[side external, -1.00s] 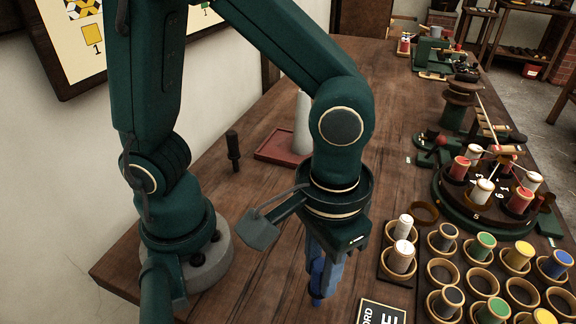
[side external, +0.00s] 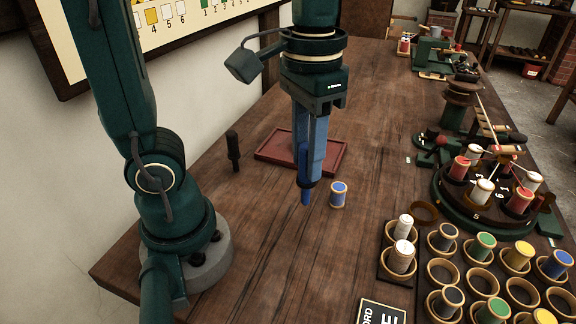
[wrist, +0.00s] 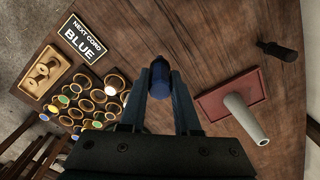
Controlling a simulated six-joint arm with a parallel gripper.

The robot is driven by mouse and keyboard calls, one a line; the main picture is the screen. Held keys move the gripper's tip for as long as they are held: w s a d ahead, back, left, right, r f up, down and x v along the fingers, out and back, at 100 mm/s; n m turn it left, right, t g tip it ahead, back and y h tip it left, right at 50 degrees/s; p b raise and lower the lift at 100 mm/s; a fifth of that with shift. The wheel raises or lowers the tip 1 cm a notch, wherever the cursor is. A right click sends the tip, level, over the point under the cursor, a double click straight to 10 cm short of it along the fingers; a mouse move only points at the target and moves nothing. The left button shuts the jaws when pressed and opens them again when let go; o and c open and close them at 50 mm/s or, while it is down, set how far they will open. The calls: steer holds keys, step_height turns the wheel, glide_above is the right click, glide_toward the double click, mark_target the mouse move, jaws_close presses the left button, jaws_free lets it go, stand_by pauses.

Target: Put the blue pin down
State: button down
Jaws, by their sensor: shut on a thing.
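My gripper (side external: 305,183) points down over the table, in front of the red tray. It is shut on the blue pin (side external: 306,197), whose end sticks out below the fingertips. In the wrist view the blue pin (wrist: 160,73) sits between the two fingertips. I cannot tell exactly how far its lower end is above the table. A blue spool (side external: 338,194) with pale rims stands upright on the table just right of the pin.
The red tray (side external: 333,166) carries a pale cone (wrist: 245,118), hidden behind my gripper in the side view. A dark peg (side external: 232,150) stands left. Right are spools in ring holders (side external: 440,272) and a sign (wrist: 80,38) reading "NEXT CORD BLUE". Bare wood lies in front.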

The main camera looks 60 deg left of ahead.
steer(key=w+a+f+n, duration=0.1)
steer(key=w+a+n, duration=0.3)
steer(key=a, duration=0.5)
steer(key=w+a+f+n, duration=0.1)
steer(key=w+a+n, duration=0.3)
steer(key=a, duration=0.5)
steer(key=s+a+n, duration=0.3)
steer(key=a+n, duration=0.2)
steer(key=a, duration=0.5)
steer(key=s+a+n, duration=0.3)
steer(key=a+n, duration=0.1)
steer(key=a, duration=0.5)
steer(key=shift+w+a+f, duration=0.1)
steer(key=shift+w+f, duration=0.05)
steer(key=shift+f, duration=1.95)
steer(key=shift+w+a+f, duration=0.1)
steer(key=shift+f, duration=2)
steer(key=shift+f, duration=0.1)
steer(key=c, duration=0.6)
jaws_free()
